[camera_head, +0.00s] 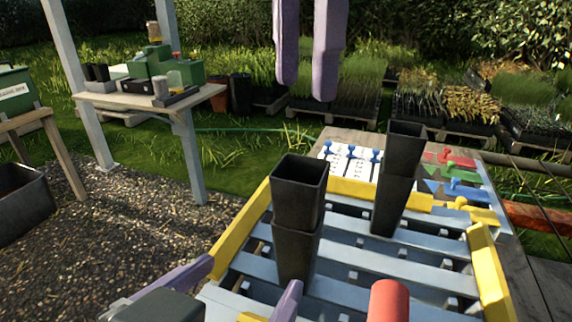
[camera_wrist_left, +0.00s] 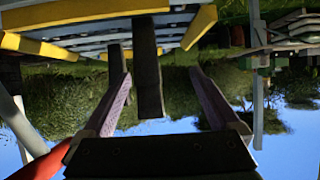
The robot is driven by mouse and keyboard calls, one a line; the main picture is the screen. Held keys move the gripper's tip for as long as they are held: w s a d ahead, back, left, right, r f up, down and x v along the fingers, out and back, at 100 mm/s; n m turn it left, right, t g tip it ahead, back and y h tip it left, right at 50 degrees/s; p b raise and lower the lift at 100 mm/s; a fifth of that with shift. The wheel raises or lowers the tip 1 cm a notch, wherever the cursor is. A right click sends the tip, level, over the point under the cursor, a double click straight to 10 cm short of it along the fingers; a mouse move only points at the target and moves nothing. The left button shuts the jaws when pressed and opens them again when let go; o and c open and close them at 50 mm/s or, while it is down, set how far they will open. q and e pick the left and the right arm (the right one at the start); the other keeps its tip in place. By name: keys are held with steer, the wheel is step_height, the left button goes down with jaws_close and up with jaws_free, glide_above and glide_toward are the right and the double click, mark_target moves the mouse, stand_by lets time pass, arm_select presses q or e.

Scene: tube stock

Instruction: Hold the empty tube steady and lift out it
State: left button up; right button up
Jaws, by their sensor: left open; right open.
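Two tall black square tubes stand upright on a slatted rack (camera_head: 375,262), and each shows a seam partway up, like one tube set in another. The nearer tube (camera_head: 298,195) is left of centre, with an open top that looks empty. The other tube (camera_head: 400,155) stands further back to the right. My left gripper (camera_head: 253,275) is open low in front of the nearer tube. In the left wrist view, which is upside down, the nearer tube (camera_wrist_left: 148,75) shows between its spread fingers, apparently untouched. My right gripper (camera_head: 306,92) is open and empty, pointing down above and behind the nearer tube.
The rack has yellow side rails (camera_head: 239,230). White tags with blue pins (camera_head: 348,158) and coloured pieces (camera_head: 462,185) lie at its far end. A side table (camera_head: 150,100) with boxes stands at left. Gravel lies left of the rack.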

mark_target(292, 243)
arm_select(q)
steer(key=shift+w+d+r+m+t+h, duration=0.15)
steer(key=shift+w+d+r+h, duration=0.1)
steer(key=shift+d, duration=0.35)
steer(key=shift+w+d+r+m+t+h, duration=0.15)
steer(key=shift+d+r+h, duration=0.1)
steer(key=shift+d, duration=0.3)
steer(key=x, duration=0.9)
steer(key=shift+w+f, duration=0.1)
steer(key=shift+w, duration=0.1)
steer(key=c, duration=1.4)
